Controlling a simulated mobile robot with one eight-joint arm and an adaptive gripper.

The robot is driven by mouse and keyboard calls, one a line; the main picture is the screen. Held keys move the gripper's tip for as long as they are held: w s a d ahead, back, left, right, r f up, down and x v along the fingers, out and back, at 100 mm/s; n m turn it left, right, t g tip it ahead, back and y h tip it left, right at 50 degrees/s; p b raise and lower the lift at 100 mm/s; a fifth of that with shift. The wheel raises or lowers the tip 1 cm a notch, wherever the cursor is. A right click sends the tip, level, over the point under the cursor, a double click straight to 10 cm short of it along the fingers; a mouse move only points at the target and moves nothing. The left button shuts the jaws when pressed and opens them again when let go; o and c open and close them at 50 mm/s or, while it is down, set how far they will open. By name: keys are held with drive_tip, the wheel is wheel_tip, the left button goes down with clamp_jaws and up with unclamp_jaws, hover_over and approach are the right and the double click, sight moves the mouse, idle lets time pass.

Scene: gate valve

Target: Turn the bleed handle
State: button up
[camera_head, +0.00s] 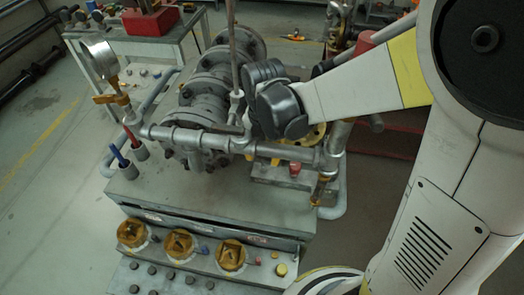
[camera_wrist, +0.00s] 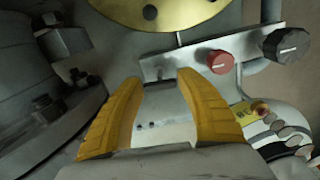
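My gripper (camera_wrist: 158,78) is open in the wrist view, its two yellow fingers apart with nothing held between them. In the head view my dark wrist hangs over the right side of the valve assembly, and the fingertips cannot be made out. Beyond the fingers in the wrist view, a red knob (camera_wrist: 220,61) and a black knob (camera_wrist: 287,45) sit on a grey bracket, up and right of the fingertips and apart from them. The red knob also shows in the head view (camera_head: 295,168). I cannot tell which part is the bleed handle.
A brass disc (camera_wrist: 160,10) is at the top of the wrist view. A large grey flange (camera_wrist: 40,90) with bolts stands left of the fingers. Grey pipes (camera_head: 195,138) and a gauge (camera_head: 100,58) stand on the bench (camera_head: 150,185). Open floor lies to the left.

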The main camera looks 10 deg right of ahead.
drive_tip(key=c, duration=0.6)
drive_tip(key=shift+m, duration=0.4)
drive_tip(key=m+p, duration=0.1)
drive_tip(key=m, duration=0.9)
drive_tip(key=shift+m+p, duration=0.3)
drive_tip(key=shift+m, duration=0.1)
drive_tip(key=m, duration=0.5)
drive_tip(key=shift+m, duration=0.3)
